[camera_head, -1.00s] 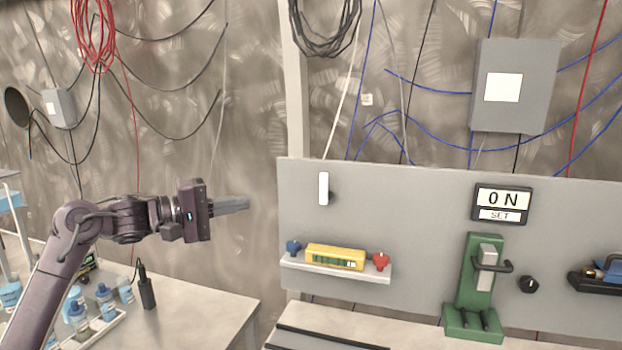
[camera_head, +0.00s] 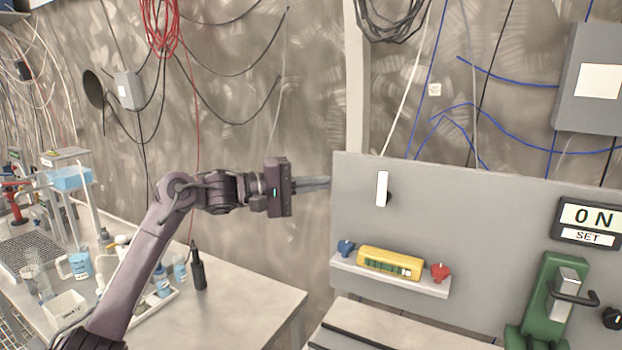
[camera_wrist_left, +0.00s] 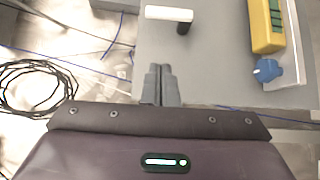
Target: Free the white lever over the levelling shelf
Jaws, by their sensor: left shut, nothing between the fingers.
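The white lever (camera_head: 382,188) stands upright on the grey panel, above the levelling shelf (camera_head: 390,276). It also shows in the left wrist view (camera_wrist_left: 169,13), on a dark pivot. On the shelf are a yellow level (camera_head: 390,263), a blue knob (camera_head: 346,247) and a red knob (camera_head: 440,272). My left gripper (camera_head: 328,183) is shut and empty, near the panel's left edge and left of the lever, apart from it. In the left wrist view its fingertips (camera_wrist_left: 160,68) point toward the lever with a gap between. My right gripper is in no frame.
A bench with bottles (camera_head: 232,300) is at left. Cables hang on the wall. The space between gripper and lever looks clear.

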